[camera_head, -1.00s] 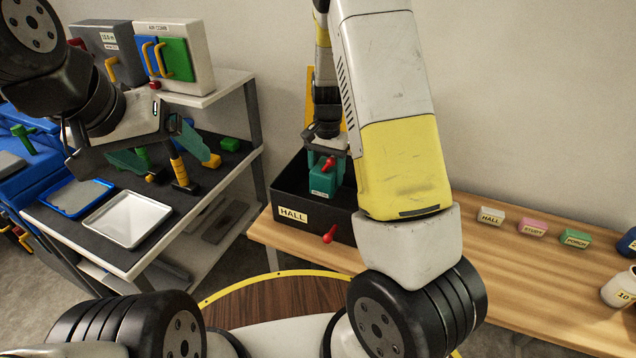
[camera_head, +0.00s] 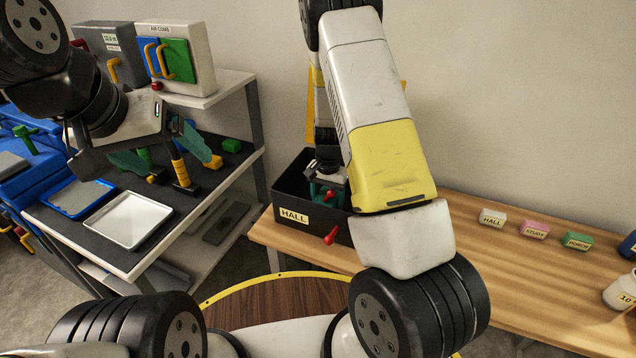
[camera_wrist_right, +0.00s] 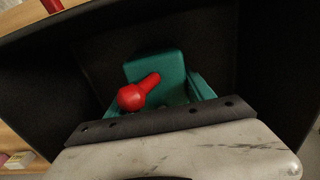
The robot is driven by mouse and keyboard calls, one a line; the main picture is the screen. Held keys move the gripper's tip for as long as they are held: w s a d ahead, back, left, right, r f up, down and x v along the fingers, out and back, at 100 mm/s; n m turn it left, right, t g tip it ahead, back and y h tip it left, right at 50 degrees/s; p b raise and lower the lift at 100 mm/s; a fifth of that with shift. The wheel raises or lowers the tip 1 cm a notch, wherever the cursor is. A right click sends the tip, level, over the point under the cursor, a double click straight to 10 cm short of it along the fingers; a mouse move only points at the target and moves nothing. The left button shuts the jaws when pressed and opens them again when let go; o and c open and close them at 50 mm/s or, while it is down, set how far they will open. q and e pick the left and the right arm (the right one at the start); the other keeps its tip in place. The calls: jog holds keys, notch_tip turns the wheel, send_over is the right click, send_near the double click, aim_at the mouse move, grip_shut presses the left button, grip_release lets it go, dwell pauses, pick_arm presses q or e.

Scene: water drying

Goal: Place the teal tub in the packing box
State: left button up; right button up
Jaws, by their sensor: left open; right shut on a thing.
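The teal tub (camera_head: 326,190) is inside the black packing box (camera_head: 285,192) labelled HALL, mostly below its rim. In the right wrist view the tub (camera_wrist_right: 150,70) shows its teal surface and a red knob, with dark box walls around it. My right gripper (camera_head: 328,180) reaches down into the box and is shut on the tub; its fingertips are largely hidden. I cannot tell whether the tub touches the box floor. My left gripper (camera_head: 184,168) is open and empty above the dark shelf top at left, with teal fingers.
HALL (camera_head: 492,218), STUDY (camera_head: 534,229) and PORCH (camera_head: 577,240) blocks lie to the right. A white tray (camera_head: 128,220) lies on the left shelf unit.

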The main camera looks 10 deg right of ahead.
jog(key=shift+f, duration=0.1)
jog(key=o, duration=1.5)
jog(key=shift+o, duration=0.2)
notch_tip(320, 180, up, 12)
jog(key=shift+r, duration=0.1)
jog(key=s+a+r+n+t+y, duration=0.15)
jog(key=s+r, duration=0.25)
jog(key=r, duration=0.4)
jog(key=s+r+n+t+y, duration=0.1)
jog(key=s+r+n, duration=0.1)
jog(key=s+r, duration=0.4)
jog(key=s+r+n+t, duration=0.3)
jog(key=s+r+n, duration=0.1)
jog(key=s+r, duration=0.6)
jog(key=shift+s+t, duration=0.35)
jog(key=shift+s, duration=1.4)
